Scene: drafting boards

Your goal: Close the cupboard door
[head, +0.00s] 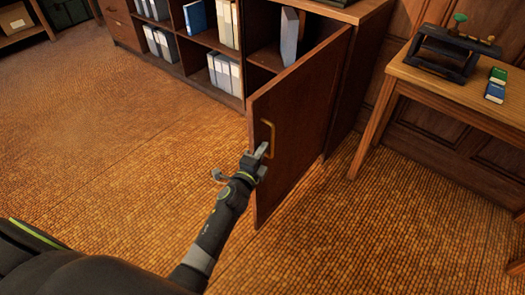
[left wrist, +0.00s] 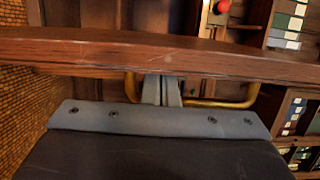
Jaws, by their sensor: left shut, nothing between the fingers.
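The brown wooden cupboard door (head: 298,125) stands open, swung out from the right end of the low cupboard (head: 348,70). Its brass bar handle (head: 268,138) is on the face towards my arm. My left gripper (head: 262,150) is shut and empty, with its fingertips at the handle. In the left wrist view the door's edge (left wrist: 160,55) crosses the frame, and the shut fingers (left wrist: 162,90) lie between the two ends of the handle (left wrist: 225,104). I cannot tell whether they touch the door. My right gripper is not in view.
Open shelves with binders (head: 223,70) run left of the door, and a grey upright binder (head: 290,35) stands in the compartment behind it. The tiled floor at left is clear.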

